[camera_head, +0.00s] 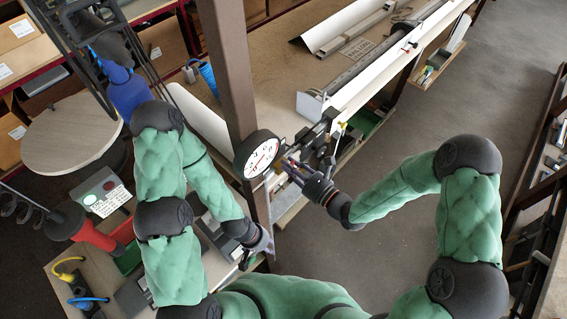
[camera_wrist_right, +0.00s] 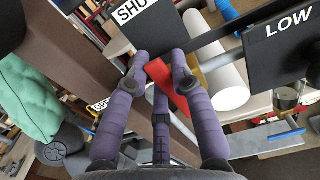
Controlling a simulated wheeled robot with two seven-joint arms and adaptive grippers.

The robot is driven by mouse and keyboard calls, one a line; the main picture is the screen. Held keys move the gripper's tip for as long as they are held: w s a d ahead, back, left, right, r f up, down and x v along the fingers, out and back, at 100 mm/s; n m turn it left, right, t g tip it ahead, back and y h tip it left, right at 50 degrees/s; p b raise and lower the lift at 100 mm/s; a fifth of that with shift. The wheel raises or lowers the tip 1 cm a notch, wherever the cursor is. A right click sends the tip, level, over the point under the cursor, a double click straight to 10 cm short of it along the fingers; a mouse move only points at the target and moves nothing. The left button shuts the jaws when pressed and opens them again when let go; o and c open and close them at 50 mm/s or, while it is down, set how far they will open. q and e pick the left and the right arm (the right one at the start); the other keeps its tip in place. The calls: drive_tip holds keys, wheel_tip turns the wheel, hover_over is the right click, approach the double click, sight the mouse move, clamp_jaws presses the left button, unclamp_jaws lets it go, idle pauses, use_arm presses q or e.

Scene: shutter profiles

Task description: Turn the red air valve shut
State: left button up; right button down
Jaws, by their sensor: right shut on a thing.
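The red air valve's lever (camera_wrist_right: 180,100) shows in the right wrist view, running slantwise between the purple fingers. My right gripper (camera_wrist_right: 160,62) is shut on this lever, near its upper end. In the head view my right gripper (camera_head: 296,171) is just right of the round dial gauge (camera_head: 258,154) on the brown post, and it mostly hides the lever. A sign reading "SHU", its end cut off, (camera_wrist_right: 135,15) is just above the fingertips. My left gripper (camera_head: 261,243) is low in the head view, over the near bench; its fingers are too unclear to judge.
The brown post (camera_head: 228,70) stands between my arms. A dark sign reading "LOW" (camera_wrist_right: 285,45) is at the wrist view's right. A long bench (camera_head: 265,85) with metal profiles lies behind. A red-and-black tool (camera_head: 85,230) stands at the left. Open floor (camera_head: 380,200) is on the right.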

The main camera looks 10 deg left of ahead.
idle(0.3)
drive_tip(key=c, duration=1)
unclamp_jaws()
drive_tip(key=shift+w, duration=0.1)
drive_tip(key=shift+c, duration=0.2)
drive_tip(key=v, duration=1.2)
